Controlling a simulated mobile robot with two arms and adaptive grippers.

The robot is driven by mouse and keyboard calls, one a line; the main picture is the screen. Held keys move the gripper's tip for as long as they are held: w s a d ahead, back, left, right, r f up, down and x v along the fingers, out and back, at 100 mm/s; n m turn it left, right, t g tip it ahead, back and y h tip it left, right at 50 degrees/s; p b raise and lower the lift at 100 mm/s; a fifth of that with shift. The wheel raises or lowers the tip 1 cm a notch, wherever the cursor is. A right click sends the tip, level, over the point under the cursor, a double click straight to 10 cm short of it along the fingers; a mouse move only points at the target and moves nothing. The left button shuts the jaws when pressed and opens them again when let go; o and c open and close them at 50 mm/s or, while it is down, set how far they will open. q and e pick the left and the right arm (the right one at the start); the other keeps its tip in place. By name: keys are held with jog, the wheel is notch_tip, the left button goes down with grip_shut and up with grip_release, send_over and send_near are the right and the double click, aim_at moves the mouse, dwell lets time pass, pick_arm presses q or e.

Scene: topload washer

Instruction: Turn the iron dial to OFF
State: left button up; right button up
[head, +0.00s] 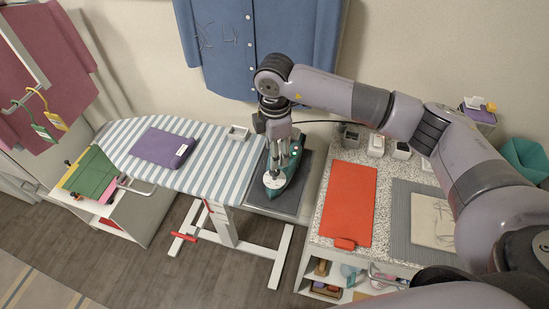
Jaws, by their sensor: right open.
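The green iron (296,170) sits on a dark rest plate (290,203) at the right end of the striped ironing board (213,160). A round pale dial (273,180) shows on the iron's near left side. My right gripper (277,170) is open, pointing down over the iron, with its fingertips close to the dial. I cannot tell whether they touch it. The gripper and wrist hide part of the iron. The dial's marking is too small to read. My left gripper is not in view.
A counter to the right holds a red mat (347,204), a grey mat (402,215) and several small containers. A blue shirt (262,45) hangs behind. A dark cord runs behind the wrist.

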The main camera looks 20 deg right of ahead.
aim_at(275, 173)
notch_tip(275, 173, down, 4)
jog(key=shift+s+f+p, duration=0.1)
jog(key=shift+p, duration=0.4)
jog(key=shift+f, duration=0.75)
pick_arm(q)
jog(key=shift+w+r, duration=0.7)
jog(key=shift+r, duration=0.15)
pick_arm(e)
grip_shut()
